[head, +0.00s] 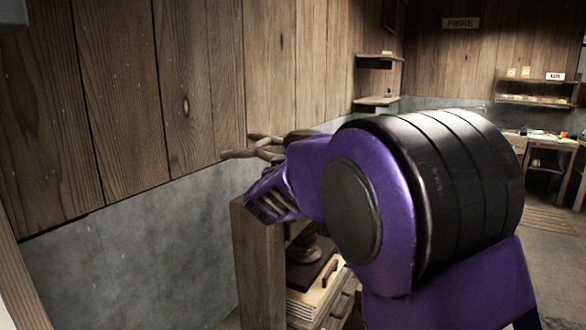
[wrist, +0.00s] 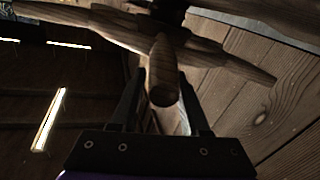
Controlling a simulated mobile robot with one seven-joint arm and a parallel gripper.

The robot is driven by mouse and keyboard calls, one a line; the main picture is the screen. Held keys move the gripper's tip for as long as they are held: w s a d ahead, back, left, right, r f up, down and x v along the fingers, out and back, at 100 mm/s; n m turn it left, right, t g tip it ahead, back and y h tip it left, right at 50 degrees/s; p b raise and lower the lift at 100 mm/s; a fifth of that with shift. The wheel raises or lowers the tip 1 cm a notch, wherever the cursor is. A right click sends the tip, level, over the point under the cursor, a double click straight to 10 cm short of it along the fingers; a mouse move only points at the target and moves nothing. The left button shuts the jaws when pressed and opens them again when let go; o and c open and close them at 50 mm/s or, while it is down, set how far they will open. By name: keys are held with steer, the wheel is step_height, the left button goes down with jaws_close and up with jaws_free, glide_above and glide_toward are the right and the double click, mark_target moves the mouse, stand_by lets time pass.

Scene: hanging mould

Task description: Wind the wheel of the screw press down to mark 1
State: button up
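The screw press stands left of centre in the head view, with a wooden post (head: 259,265). Its wooden spoked wheel (head: 263,150) is at the top, partly hidden by my purple arm. Below are the dark platen (head: 312,275) and a pale stack (head: 305,303). In the wrist view the wheel's spokes (wrist: 85,16) spread across the top, and one spoke end (wrist: 163,92) points towards the camera. My gripper (wrist: 162,85) has a dark finger on either side of that spoke end, apparently with gaps. The gripper tips are hidden in the head view. No numbered marks are readable.
A plank wall (head: 180,90) over grey plaster runs close behind the press. Small shelves (head: 377,100) hang beyond it. At the far right are a wall shelf (head: 535,100) and a desk (head: 540,142), with open floor in front. A FIBRE sign (head: 460,23) hangs at the back.

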steer(key=shift+o, duration=1.1)
steer(key=shift+s+r, duration=0.15)
steer(key=shift+o, duration=0.3)
steer(key=shift+f, duration=0.3)
steer(key=shift+s, duration=0.25)
steer(key=s+a, duration=0.1)
steer(key=s, duration=1.5)
steer(key=shift+s+a, duration=0.3)
steer(key=shift+s, duration=0.1)
steer(key=shift+f+b, duration=0.1)
steer(key=shift+b, duration=0.2)
